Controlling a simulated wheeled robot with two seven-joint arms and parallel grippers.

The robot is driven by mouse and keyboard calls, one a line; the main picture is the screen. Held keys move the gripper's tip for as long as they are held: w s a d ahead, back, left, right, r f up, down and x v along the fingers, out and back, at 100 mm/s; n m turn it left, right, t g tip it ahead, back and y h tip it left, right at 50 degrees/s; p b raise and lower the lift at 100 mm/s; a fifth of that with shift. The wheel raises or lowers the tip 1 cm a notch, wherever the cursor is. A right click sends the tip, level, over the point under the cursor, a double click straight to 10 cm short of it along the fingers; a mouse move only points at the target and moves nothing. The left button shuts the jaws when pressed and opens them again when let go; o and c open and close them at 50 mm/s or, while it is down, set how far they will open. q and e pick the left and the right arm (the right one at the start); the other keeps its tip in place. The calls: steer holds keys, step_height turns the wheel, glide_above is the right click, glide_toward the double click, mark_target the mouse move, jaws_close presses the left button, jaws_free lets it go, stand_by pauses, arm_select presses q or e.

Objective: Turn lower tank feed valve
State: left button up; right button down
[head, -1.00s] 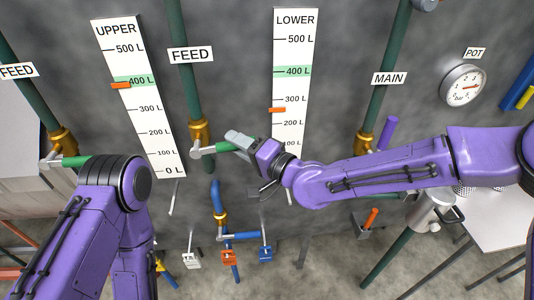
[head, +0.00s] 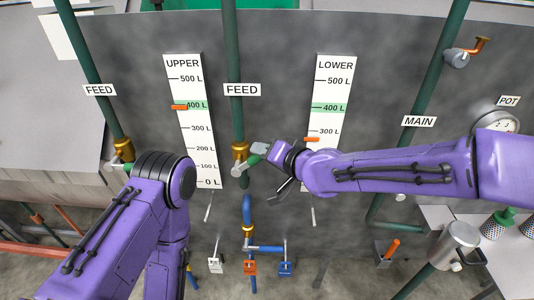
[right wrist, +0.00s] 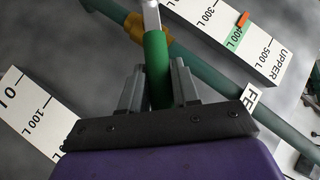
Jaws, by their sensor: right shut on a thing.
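The middle feed valve (head: 240,149) is a brass body on a green pipe, between the UPPER and LOWER gauges, under a FEED sign (head: 242,90). Its lever has a pale arm and a green grip (head: 253,160), pointing right and slightly up. My right gripper (head: 258,152) is shut on this grip. In the right wrist view the green grip (right wrist: 157,70) stands between the two grey fingers, and the brass body (right wrist: 150,28) is beyond. The LOWER gauge (head: 333,95) has its orange marker a little under 300 L. My left gripper is out of view; only its arm shows.
Another brass feed valve (head: 123,149) is at the left, partly near my left arm. The UPPER gauge (head: 188,140) reads just under 400 L. Blue piping (head: 247,210) with small tagged levers is below.

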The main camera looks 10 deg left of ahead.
steer(key=shift+s+f, duration=0.1)
steer(key=shift+f, duration=0.1)
steer(key=c, duration=1.1)
jaws_free()
steer(key=shift+o, duration=1)
steer(key=shift+a, duration=0.15)
steer(key=shift+r, duration=0.1)
steer(key=b+v, duration=0.4)
steer(key=v, duration=0.6)
steer(key=shift+d, duration=0.2)
